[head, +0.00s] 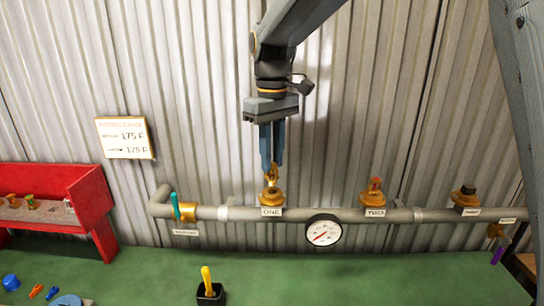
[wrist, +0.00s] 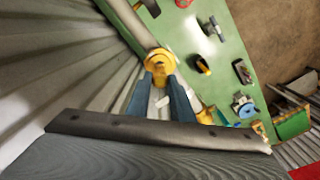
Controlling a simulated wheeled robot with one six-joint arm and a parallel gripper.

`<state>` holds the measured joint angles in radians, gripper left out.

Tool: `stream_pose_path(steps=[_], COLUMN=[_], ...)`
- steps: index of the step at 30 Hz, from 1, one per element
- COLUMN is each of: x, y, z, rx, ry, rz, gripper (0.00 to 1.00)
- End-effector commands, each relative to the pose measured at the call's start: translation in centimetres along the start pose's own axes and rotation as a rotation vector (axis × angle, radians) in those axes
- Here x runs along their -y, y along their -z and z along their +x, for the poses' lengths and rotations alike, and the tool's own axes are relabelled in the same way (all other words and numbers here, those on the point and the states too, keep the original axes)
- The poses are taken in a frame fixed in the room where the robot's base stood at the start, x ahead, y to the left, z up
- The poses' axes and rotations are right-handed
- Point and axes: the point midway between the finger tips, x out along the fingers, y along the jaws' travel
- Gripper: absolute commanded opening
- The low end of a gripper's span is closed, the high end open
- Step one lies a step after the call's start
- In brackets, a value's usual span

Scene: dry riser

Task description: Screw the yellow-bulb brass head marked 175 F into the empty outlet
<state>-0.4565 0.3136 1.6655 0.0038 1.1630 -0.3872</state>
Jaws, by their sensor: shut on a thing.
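My gripper (head: 271,165) points straight down in the head view, its blue fingers shut on a small brass head (head: 271,174). The head is upright, right above the brass outlet (head: 271,197) labelled ONE on the grey pipe. I cannot tell whether its thread has entered the outlet. Its bulb is mostly hidden by the fingers, and no marking on it is readable. In the wrist view the fingers (wrist: 164,78) close at the round brass fitting (wrist: 159,60). Outlet TWO (head: 375,200) carries a head with a red bulb. A third outlet (head: 466,198) has a dark top.
A pressure gauge (head: 322,231) sits on the pipe between ONE and TWO. A teal-handled valve (head: 183,210) is at its left. A sign (head: 125,138) reads 175 F. A red rack (head: 85,200) holds several heads. A black cup (head: 210,294) with a yellow handle stands on the green bench (head: 330,280).

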Motion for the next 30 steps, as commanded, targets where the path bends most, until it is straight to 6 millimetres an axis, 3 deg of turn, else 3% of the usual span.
stream_pose_path(steps=[30], x=[0.01], y=[-0.03], z=[0.86], rx=[0.001], ry=[0.0], rz=[0.0], gripper=[0.0])
